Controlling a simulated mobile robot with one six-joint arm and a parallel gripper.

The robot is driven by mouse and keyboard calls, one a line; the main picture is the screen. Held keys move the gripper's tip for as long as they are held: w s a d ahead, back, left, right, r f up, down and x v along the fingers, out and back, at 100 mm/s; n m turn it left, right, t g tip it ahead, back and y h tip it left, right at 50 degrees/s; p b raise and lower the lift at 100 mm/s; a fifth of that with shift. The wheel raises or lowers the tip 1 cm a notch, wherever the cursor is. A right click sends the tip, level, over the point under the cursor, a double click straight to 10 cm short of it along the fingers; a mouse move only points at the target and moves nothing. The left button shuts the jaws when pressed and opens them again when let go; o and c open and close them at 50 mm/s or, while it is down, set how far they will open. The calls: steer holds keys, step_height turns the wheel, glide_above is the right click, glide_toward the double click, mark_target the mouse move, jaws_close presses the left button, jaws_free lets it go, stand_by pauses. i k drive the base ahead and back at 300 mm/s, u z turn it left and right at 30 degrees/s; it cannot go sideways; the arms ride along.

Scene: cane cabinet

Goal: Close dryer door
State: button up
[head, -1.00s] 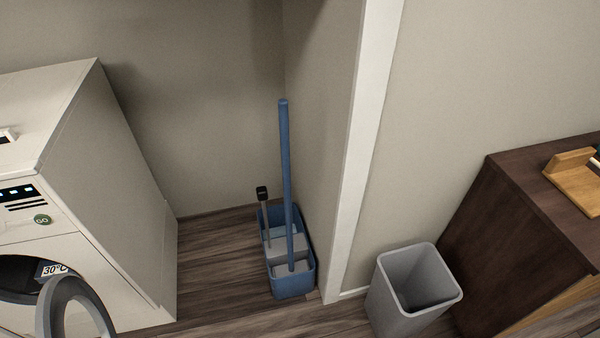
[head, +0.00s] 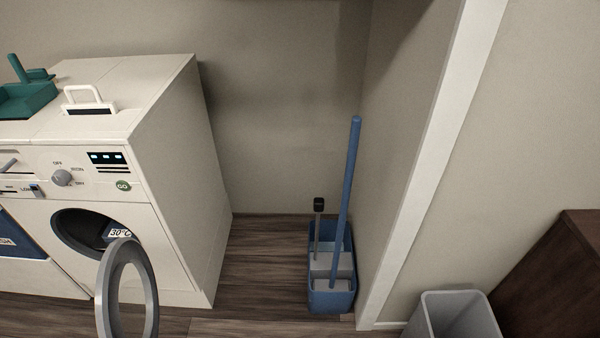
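The dryer (head: 170,235) is a white machine at the left of the head view, with a knob, a small display and a green GO button on its front. Its round door (head: 151,300), a grey ring, stands open, swung out from the front toward me. The dark round opening (head: 72,232) shows behind it, with a "30°C" label (head: 119,233) at its right side. The lower edge of the door is near the bottom of the picture. My gripper is not in view.
A blue mop caddy (head: 332,296) with an upright blue handle stands right of the dryer, by a wall edge. A grey bin (head: 455,318) and dark brown cabinet (head: 545,275) are at lower right. Bare wood floor (head: 262,270) lies between dryer and caddy.

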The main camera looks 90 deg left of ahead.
mark_target(122, 250)
steer(key=u, duration=1.55)
steer(key=k, duration=0.1)
steer(key=u, duration=2.8)
steer(key=i, duration=1)
steer(key=u, duration=0.2)
steer(key=k, duration=0.9)
steer(key=z, duration=0.55)
